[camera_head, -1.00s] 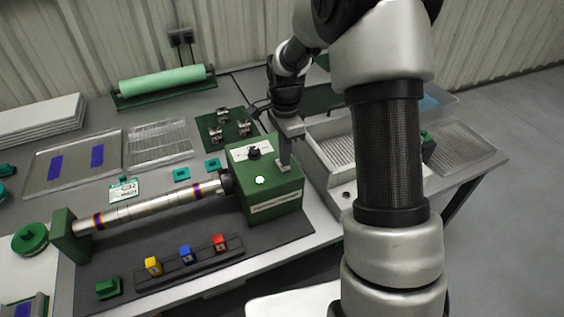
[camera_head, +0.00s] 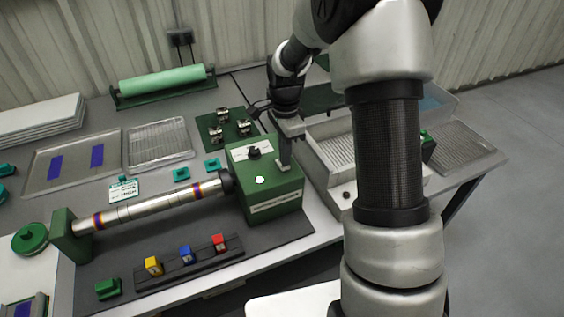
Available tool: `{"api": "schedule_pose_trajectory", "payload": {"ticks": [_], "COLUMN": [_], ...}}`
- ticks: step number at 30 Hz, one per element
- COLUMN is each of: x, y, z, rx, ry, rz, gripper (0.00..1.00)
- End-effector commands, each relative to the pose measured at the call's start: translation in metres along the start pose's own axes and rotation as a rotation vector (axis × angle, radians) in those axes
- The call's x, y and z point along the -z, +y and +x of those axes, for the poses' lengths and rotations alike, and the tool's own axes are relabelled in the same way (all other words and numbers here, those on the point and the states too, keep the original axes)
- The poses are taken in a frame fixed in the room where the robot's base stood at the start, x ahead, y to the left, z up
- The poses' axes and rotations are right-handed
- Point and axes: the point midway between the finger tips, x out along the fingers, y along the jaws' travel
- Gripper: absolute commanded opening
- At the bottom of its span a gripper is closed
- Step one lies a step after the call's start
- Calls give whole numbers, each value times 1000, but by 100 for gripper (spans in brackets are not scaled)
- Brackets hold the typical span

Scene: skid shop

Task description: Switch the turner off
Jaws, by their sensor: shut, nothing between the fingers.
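The turner is a green motor box (camera_head: 272,206) with a metal shaft (camera_head: 150,205) running left to a green end support (camera_head: 68,236). A white plate with a dark knob (camera_head: 254,152) is on top of the box. A bright white-green spot (camera_head: 260,180) shows on the box's top edge. My gripper (camera_head: 284,166) is shut and empty, pointing down at the right part of the box top, to the right of the knob. Its tips look at or close to the box top; I cannot tell if they touch.
A rack with yellow, blue and red blocks (camera_head: 186,255) lies in front of the shaft. Trays (camera_head: 160,145) and a green roller (camera_head: 162,84) stand behind. A grey ribbed bin (camera_head: 330,155) is close on the right of the box. Small metal parts sit on a green mat (camera_head: 228,122).

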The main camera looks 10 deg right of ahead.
Motion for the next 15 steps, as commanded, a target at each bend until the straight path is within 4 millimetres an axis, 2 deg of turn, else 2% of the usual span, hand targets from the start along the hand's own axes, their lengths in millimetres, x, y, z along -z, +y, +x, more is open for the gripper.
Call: {"api": "schedule_pose_trajectory", "payload": {"ticks": [15], "x": [0], "y": [0], "z": [9], "rx": [-1], "ry": [0], "rz": [0], "gripper": [0]}}
